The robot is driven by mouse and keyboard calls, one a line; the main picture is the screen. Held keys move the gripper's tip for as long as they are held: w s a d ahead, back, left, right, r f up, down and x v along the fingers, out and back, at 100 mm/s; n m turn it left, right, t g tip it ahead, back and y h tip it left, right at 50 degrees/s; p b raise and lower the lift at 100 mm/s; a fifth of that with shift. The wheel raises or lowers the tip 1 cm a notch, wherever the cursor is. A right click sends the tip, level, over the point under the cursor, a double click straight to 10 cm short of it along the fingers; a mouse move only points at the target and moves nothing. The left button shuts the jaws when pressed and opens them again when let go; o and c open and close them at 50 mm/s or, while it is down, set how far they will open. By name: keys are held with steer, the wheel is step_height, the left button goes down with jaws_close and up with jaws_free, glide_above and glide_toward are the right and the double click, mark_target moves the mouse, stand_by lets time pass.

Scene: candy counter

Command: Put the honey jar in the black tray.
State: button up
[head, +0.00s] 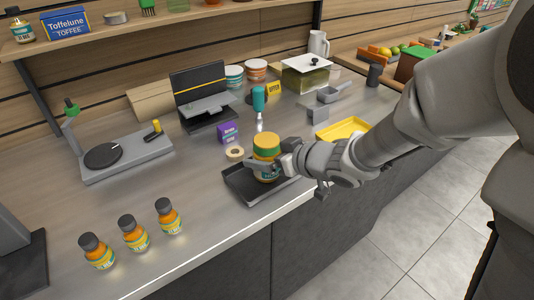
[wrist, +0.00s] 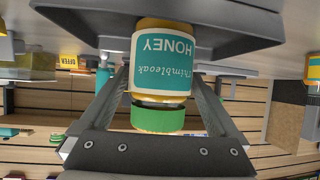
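The honey jar (head: 266,146) is upright, with its lid up and its amber body partly hidden by my gripper in the head view. In the wrist view, which is upside down, the honey jar (wrist: 163,62) shows a teal and white HONEY label and a green lid. My gripper (head: 272,168) has a finger on each side of the jar and is shut on it. The black tray (head: 239,182) is directly below and around the jar's base; its wall also shows in the wrist view (wrist: 235,18). I cannot tell whether the jar touches the tray floor.
A tape roll (head: 235,153) and a purple box (head: 228,132) stand just behind the tray. A yellow tray (head: 342,128) is to the right. Several orange bottles (head: 134,234) stand at the front left. Counter left of the tray is clear.

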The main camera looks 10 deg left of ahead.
steer(key=shift+r, duration=0.1)
steer(key=shift+r, duration=0.25)
steer(key=p+v, duration=0.5)
steer(key=v, duration=0.6)
steer(key=w+d+r+m+t+h, duration=0.1)
steer(key=d+r+m+t+h, duration=0.25)
steer(key=d, duration=0.55)
steer(key=w+d+r+m+t+h, duration=0.1)
steer(key=w+d+r+m+h, duration=0.2)
steer(key=d+h, duration=0.4)
steer(key=s+d+m+g, duration=0.1)
steer(key=s+m+g, duration=0.1)
steer(key=s, duration=0.7)
steer(key=s+d+r+m+g, duration=0.1)
steer(key=s+d+m+g, duration=0.1)
steer(key=s, duration=0.7)
steer(key=shift+r+m+g, duration=0.3)
steer(key=shift+m+g, duration=0.15)
steer(key=shift+g, duration=0.3)
steer(key=shift+s, duration=0.1)
step_height(320, 180, up, 6)
steer(key=p, duration=0.5)
steer(key=shift+p, duration=0.4)
